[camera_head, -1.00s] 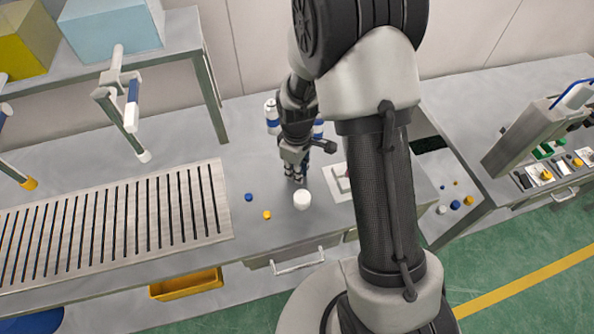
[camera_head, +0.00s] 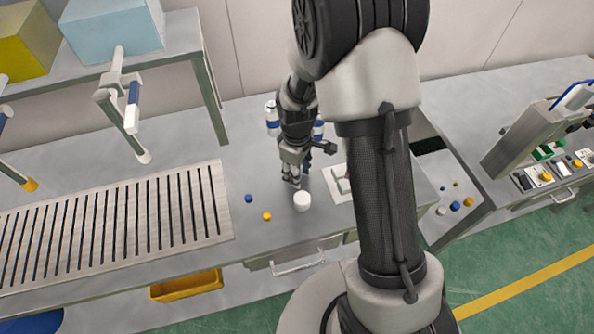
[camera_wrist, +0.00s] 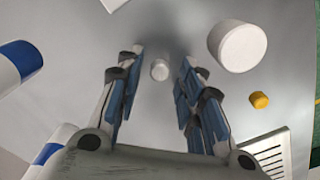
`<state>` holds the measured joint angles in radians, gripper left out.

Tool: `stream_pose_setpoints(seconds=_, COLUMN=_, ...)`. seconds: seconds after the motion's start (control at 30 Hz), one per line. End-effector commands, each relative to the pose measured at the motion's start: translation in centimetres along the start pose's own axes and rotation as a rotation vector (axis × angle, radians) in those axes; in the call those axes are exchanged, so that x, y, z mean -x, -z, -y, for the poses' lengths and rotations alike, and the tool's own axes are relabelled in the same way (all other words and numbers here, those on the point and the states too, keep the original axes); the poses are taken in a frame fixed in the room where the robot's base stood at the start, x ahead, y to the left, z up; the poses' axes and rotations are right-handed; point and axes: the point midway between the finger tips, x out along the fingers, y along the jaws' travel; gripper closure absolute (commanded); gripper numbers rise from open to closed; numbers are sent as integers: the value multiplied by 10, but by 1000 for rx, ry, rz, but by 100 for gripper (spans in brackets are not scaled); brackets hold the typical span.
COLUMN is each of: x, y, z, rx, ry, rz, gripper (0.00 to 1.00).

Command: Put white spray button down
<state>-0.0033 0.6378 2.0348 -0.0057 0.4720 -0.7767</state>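The small white spray button (camera_wrist: 159,70) shows in the wrist view on the grey table, between the spread fingers of my gripper (camera_wrist: 162,58). A gap shows on both sides of it, so neither finger appears to touch it. My gripper is open and points down at the table. In the head view my gripper (camera_head: 292,178) is just behind a larger white cylinder (camera_head: 301,201), and I cannot make out the small button there. The larger white cylinder is also in the wrist view (camera_wrist: 237,45), right of my fingers.
A blue button (camera_head: 248,198) and a yellow button (camera_head: 267,216) lie left of the white cylinder. Blue-and-white cans (camera_head: 271,118) stand behind my gripper. A white plate (camera_head: 338,183) lies to its right. A slotted metal panel (camera_head: 110,225) fills the table's left.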

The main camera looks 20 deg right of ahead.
Motion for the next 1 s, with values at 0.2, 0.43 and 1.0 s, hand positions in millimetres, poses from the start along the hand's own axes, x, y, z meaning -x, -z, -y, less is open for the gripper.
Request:
stream_pose_setpoints(seconds=0.2, x=43, y=1, z=-1, rx=0, ry=-5, rz=-5, gripper=65)
stream_pose_setpoints(seconds=0.43, x=92, y=1, z=-1, rx=0, ry=-4, rz=-4, gripper=65)
stream_pose_setpoints(seconds=1.0, x=215, y=-31, z=29, rx=-210, ry=-78, rz=-97, gripper=65)
